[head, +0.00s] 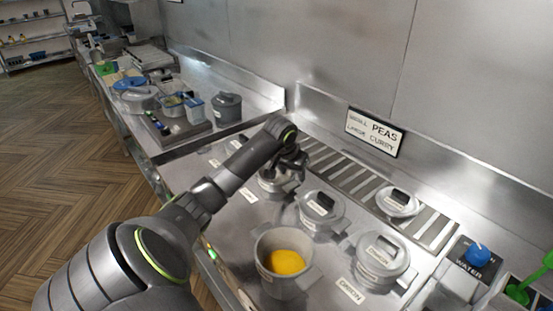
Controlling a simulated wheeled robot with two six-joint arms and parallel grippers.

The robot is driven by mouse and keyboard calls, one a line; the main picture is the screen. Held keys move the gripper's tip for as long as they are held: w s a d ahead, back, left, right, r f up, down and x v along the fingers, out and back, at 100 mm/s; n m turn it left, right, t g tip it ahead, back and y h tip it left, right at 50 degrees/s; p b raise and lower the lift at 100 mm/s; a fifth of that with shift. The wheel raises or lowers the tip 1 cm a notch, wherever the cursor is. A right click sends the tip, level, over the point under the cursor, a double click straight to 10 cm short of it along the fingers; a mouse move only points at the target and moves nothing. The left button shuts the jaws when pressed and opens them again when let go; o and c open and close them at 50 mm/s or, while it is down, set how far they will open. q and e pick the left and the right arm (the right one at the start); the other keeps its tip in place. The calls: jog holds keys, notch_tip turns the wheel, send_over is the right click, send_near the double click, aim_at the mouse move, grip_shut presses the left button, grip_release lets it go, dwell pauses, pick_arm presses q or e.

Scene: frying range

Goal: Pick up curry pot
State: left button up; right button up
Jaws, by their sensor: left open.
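Several grey pots stand on the steel range. One open pot (262,252) at the front holds yellow food (286,262). Lidded pots stand behind it (322,226) and to its right (384,272). My right gripper is out of view.
A blue-knobbed water unit (478,254) and green utensils (518,293) are at the right. A cluttered counter (182,143) with a grey lidded pot (227,107) lies at the left. The steel wall closes off the back.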

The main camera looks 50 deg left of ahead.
aim_at(294, 182)
pick_arm(q)
jog(key=shift+p+x, duration=0.65)
jog(key=shift+x, duration=2.05)
jog(key=shift+a+r, duration=0.1)
jog(key=shift+a, duration=0.05)
grip_shut()
